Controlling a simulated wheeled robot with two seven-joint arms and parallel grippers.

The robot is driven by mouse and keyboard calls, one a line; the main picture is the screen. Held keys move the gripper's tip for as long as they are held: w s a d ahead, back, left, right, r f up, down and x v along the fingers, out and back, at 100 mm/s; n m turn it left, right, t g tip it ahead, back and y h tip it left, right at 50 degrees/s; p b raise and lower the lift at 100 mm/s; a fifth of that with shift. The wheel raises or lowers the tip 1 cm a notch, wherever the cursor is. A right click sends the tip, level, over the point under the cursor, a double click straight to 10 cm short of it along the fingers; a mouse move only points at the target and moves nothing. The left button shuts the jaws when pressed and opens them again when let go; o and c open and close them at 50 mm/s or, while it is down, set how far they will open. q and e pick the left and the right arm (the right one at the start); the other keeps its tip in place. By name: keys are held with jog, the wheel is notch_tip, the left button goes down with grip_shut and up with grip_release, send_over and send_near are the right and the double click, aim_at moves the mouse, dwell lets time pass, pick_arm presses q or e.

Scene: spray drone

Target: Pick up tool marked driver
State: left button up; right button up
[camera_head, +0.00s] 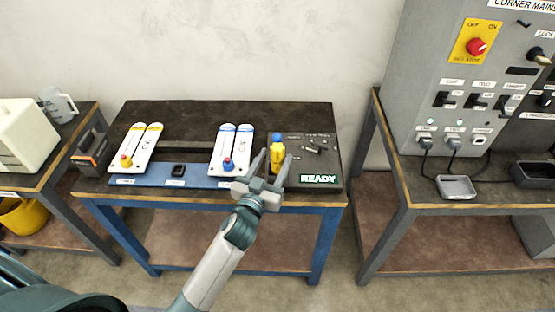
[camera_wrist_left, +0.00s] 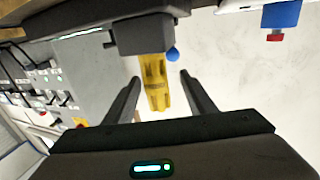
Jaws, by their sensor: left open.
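In the left wrist view, the yellow tool (camera_wrist_left: 154,82) shows between the open fingertips (camera_wrist_left: 160,78), with visible gaps on both sides. I cannot tell how deep it sits between them. My right gripper is not seen.
White panels with yellow (camera_head: 142,148) and blue (camera_head: 232,150) markings lie on the bench, left of the tool. Small dark parts (camera_head: 314,146) and a READY sign (camera_head: 319,179) are on the mat. A grey control cabinet (camera_head: 430,100) stands at the right.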

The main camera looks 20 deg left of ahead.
aim_at(282, 147)
pick_arm(q)
jog(key=shift+w, duration=0.1)
jog(key=shift+w+r, duration=0.2)
jog(key=w+p, duration=0.1)
jog(key=w, duration=0.1)
jog(key=w+p, duration=0.1)
jog(key=shift+w+d+r, duration=0.15)
jog(key=shift+w+d, duration=0.25)
jog(key=shift+w, duration=0.4)
grip_shut()
